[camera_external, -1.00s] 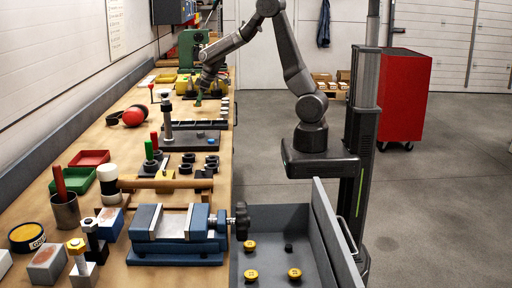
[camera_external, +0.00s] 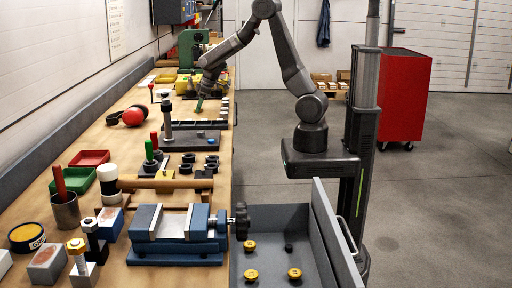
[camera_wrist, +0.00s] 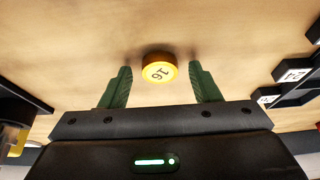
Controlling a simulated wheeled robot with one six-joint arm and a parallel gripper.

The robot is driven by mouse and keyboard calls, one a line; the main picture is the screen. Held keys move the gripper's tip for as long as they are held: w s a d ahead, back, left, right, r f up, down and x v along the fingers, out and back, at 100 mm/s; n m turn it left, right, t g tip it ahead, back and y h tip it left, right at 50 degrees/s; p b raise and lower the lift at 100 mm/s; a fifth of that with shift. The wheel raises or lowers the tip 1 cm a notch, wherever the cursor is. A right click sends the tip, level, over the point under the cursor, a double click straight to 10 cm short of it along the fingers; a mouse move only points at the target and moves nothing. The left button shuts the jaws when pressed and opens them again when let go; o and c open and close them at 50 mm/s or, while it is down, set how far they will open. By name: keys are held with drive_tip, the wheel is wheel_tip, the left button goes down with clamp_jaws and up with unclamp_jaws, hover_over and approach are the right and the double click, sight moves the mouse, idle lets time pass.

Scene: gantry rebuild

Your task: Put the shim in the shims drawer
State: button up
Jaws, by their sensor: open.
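A round yellow disc marked with a number, seemingly the shim (camera_wrist: 159,69), lies on the wooden bench top in the wrist view. My gripper (camera_wrist: 160,78) is open, with its green fingers on either side of the disc and apart from it. In the external view my gripper (camera_external: 199,106) points down over the far part of the bench; the disc there is hidden or too small to tell. An open grey drawer (camera_external: 318,235) at the front right holds several yellow discs and a black piece. Its label is not readable.
A black labelled rack (camera_wrist: 292,83) is close on the right in the wrist view. A blue vise (camera_external: 177,232), a mallet-like wooden bar (camera_external: 165,184) and a grey post stand (camera_external: 168,120) occupy the bench. The floor (camera_external: 430,200) on the right is clear.

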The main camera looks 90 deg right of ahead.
drive_tip(key=v, duration=1.1)
drive_tip(key=shift+b, duration=0.35)
drive_tip(key=shift+o, duration=0.4)
drive_tip(key=shift+s+r, duration=0.2)
drive_tip(key=shift+r, duration=0.4)
drive_tip(key=x, duration=0.7)
drive_tip(key=shift+a+p, duration=0.25)
drive_tip(key=shift+p, duration=0.05)
drive_tip(key=shift+d+p+x, duration=0.15)
drive_tip(key=shift+p+x, duration=0.15)
drive_tip(key=shift+x, duration=1.05)
drive_tip(key=shift+d+p+x, duration=0.1)
drive_tip(key=shift+p+x, duration=0.15)
drive_tip(key=shift+x, duration=1.1)
